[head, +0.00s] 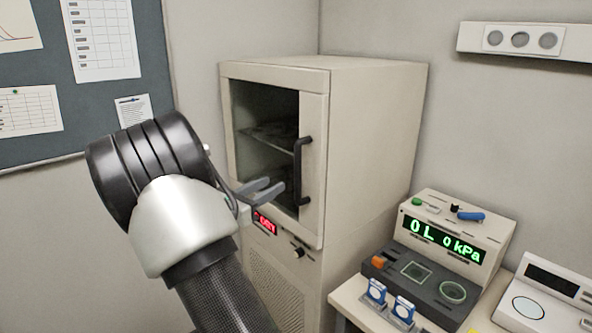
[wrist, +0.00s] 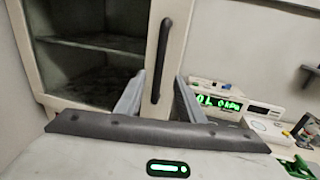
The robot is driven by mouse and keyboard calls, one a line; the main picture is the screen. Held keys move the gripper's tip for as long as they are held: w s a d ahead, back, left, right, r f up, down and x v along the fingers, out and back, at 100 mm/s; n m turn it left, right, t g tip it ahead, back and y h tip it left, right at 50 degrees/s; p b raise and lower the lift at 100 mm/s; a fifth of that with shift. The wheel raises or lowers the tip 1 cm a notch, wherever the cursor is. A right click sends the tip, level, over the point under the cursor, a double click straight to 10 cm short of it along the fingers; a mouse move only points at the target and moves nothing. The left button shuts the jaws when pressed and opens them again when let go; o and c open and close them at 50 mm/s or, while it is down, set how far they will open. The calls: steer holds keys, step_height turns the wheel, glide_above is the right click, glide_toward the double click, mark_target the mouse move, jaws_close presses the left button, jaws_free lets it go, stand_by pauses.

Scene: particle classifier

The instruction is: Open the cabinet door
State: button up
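The beige cabinet (head: 370,150) stands in the corner. Its door, with a dark window (head: 262,115) showing shelves inside, looks closed. A black vertical handle (head: 303,172) is on the door's right side. My gripper (head: 270,188) is open and empty in front of the lower part of the handle, its fingers pointing toward it. In the wrist view the handle (wrist: 161,55) appears in line with the gap between the fingers of my gripper (wrist: 157,95). The fingers do not close on it. The exact distance to the handle cannot be told.
A bench at the right holds a pressure display unit (head: 445,240), a dark box (head: 420,275) and a white scale (head: 545,300). A red display (head: 265,222) and a black knob (head: 298,251) sit below the door. A notice board (head: 150,70) hangs at the left.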

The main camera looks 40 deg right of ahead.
mark_target(296, 172)
steer(key=p+x, duration=0.1)
steer(key=x, duration=1.2)
steer(key=shift+w+d, duration=0.1)
steer(key=shift+d, duration=0.1)
jaws_close()
